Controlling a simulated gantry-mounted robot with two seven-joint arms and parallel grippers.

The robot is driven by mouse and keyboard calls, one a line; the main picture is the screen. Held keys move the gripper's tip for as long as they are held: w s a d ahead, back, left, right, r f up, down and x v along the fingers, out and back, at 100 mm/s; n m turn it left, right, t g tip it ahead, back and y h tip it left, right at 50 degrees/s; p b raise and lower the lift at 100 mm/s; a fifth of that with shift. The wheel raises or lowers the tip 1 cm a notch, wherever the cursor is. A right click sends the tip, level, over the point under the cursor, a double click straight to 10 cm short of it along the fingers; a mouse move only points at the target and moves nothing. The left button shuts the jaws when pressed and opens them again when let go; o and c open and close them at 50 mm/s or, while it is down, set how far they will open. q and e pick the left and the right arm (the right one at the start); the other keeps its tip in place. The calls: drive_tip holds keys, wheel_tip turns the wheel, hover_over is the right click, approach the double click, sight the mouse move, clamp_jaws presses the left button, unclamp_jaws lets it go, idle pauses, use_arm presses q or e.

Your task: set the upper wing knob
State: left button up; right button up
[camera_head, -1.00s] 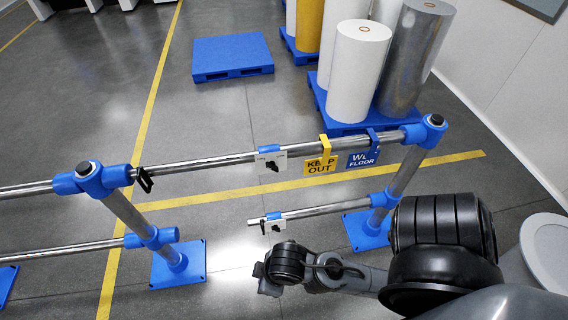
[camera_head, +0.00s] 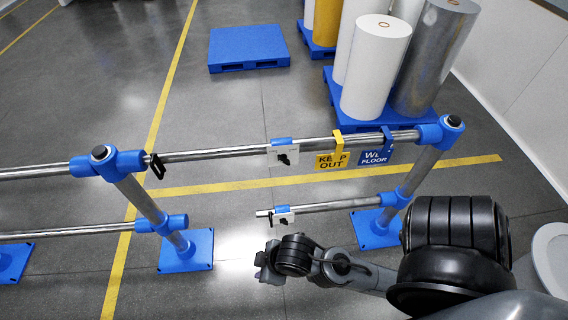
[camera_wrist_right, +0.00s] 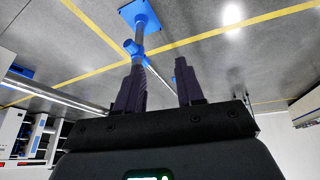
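A similar lower clamp (camera_head: 280,211) with a dark knob (camera_head: 284,222) sits near the free end of the lower rail. My right gripper (camera_head: 264,264) is below and in front of the lower clamp, apart from both clamps. In the right wrist view its two fingers (camera_wrist_right: 159,66) are spread with nothing between them. My left gripper is not in view.
A yellow sign (camera_head: 331,160) and a blue sign (camera_head: 375,157) hang on the top rail right of the upper clamp. A black lever (camera_head: 156,166) is on its left. Blue-footed posts (camera_head: 148,203) hold the rails. Rolls on pallets stand behind. The floor in front is clear.

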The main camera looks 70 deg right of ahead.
drive_tip(key=w+d+t, duration=0.3)
drive_tip(key=w, duration=0.2)
drive_tip(key=m+t+h+b, duration=0.1)
drive_tip(key=m+h+b, duration=0.5)
drive_tip(key=h+b, duration=1.05)
approach(284, 160)
drive_tip(key=x, duration=0.9)
drive_tip(key=shift+f+p, duration=0.3)
drive_tip(key=shift+f, duration=0.1)
drive_tip(key=shift+y, duration=0.25)
